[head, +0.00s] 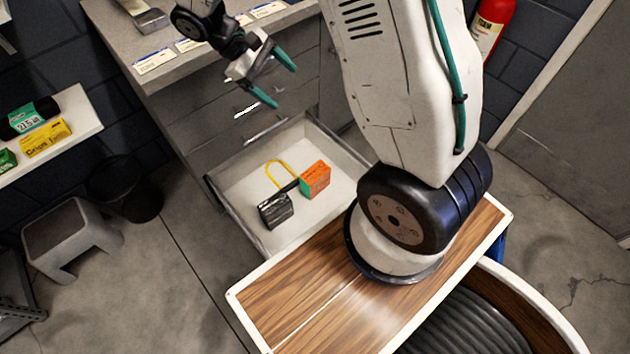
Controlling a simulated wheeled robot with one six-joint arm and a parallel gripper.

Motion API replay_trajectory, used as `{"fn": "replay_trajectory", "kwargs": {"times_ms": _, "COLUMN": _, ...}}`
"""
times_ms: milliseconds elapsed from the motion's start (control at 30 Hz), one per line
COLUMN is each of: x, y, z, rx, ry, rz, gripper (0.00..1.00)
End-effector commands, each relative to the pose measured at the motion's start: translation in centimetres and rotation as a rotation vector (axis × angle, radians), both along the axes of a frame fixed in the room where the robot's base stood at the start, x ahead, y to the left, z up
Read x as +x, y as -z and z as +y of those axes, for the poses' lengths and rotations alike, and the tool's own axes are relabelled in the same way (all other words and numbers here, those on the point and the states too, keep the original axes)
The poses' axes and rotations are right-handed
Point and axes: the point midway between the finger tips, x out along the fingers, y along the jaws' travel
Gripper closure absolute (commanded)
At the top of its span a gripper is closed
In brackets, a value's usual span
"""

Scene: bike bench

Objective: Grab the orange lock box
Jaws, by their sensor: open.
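An orange box with a green side (315,179) lies in an open drawer (240,176), towards its right side. It looks like the orange lock box, but its print is too small to read. A black padlock-like block (276,210) lies to its left and nearer, and a yellow shackle-like loop (281,174) lies just behind. My gripper (277,82) is open and empty. It hangs above and behind the drawer, in front of the cabinet, apart from the box. Its teal-tipped fingers point to the right and down.
The grey cabinet's top (190,42) carries several labels. My arm and wooden-topped base fill the right and lower middle. A shelf (60,134) with yellow and green boxes is at left. A grey stool (66,235) and dark bin (126,188) stand on the floor. A red extinguisher (491,25) hangs behind.

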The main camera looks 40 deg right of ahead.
Motion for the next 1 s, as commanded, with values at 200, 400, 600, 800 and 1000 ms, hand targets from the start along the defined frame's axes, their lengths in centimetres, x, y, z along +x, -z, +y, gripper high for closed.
{"fn": "replay_trajectory", "kwargs": {"times_ms": 200, "x": 4.3, "y": 9.7, "z": -1.0, "rx": -0.097, "ry": -0.166, "rz": 0.138, "gripper": 0.13}}
{"fn": "replay_trajectory", "kwargs": {"times_ms": 400, "x": 7.8, "y": 18.3, "z": -2.2, "rx": -0.178, "ry": -0.339, "rz": 0.218, "gripper": 0.13}}
{"fn": "replay_trajectory", "kwargs": {"times_ms": 600, "x": 9.5, "y": 28.6, "z": -3.1, "rx": -0.247, "ry": -0.533, "rz": 0.302, "gripper": 0.13}}
{"fn": "replay_trajectory", "kwargs": {"times_ms": 800, "x": 8.9, "y": 39.8, "z": -4.0, "rx": -0.302, "ry": -0.740, "rz": 0.386, "gripper": 0.13}}
{"fn": "replay_trajectory", "kwargs": {"times_ms": 1000, "x": 6.5, "y": 49.4, "z": -4.7, "rx": -0.335, "ry": -0.924, "rz": 0.453, "gripper": 0.13}}
